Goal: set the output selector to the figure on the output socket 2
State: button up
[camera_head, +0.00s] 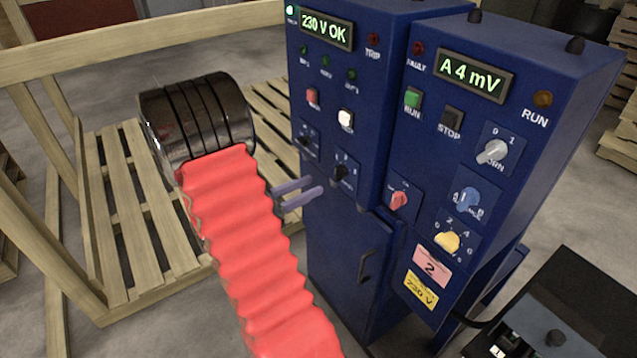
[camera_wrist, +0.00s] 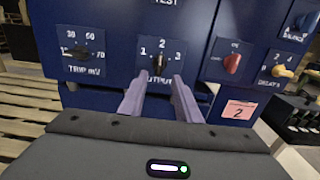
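The output selector is a small black knob (camera_wrist: 159,60) on a blue panel, with the figures 1, 2 and 3 around it. It seems to stand upright towards the 2, but its pointer is small. It also shows in the head view (camera_head: 341,172). My gripper (camera_wrist: 160,80) has its two pale purple fingers apart, just below and in front of the knob, with nothing between them. They show in the head view (camera_head: 316,186) too, short of the panel. A pink label with a 2 (camera_wrist: 238,111) is at the right; no socket can be made out beside it.
A red switch (camera_wrist: 232,63) and a yellow knob (camera_wrist: 282,70) are right of the selector; the trip knob (camera_wrist: 80,52) is left. A yellow 230 V label (camera_head: 421,290) is under the pink one.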

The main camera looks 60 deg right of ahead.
jog(key=shift+v, duration=2.95)
jog(key=shift+s, duration=0.1)
jog(key=s+a+f+m+g+y, duration=0.1)
jog(key=s+a+f+m+y, duration=0.3)
jog(key=s+f+y, duration=0.15)
jog(key=a+m+t+y, duration=0.3)
jog(key=a+m+y, duration=0.2)
jog(key=a, duration=0.6)
jog(key=w+a+r+m+t+y, duration=0.2)
jog(key=a+r+t, duration=0.1)
jog(key=a, duration=0.4)
jog(key=w+a+r+m+t+y, duration=0.2)
jog(key=w+a+r+t, duration=0.15)
jog(key=a, duration=0.35)
jog(key=s+a+r+t+y, duration=0.1)
jog(key=a+r+t, duration=0.4)
jog(key=r, duration=0.5)
jog(key=a, duration=0.2)
jog(key=shift+s+a, duration=0.3)
jog(key=shift+a, duration=0.05)
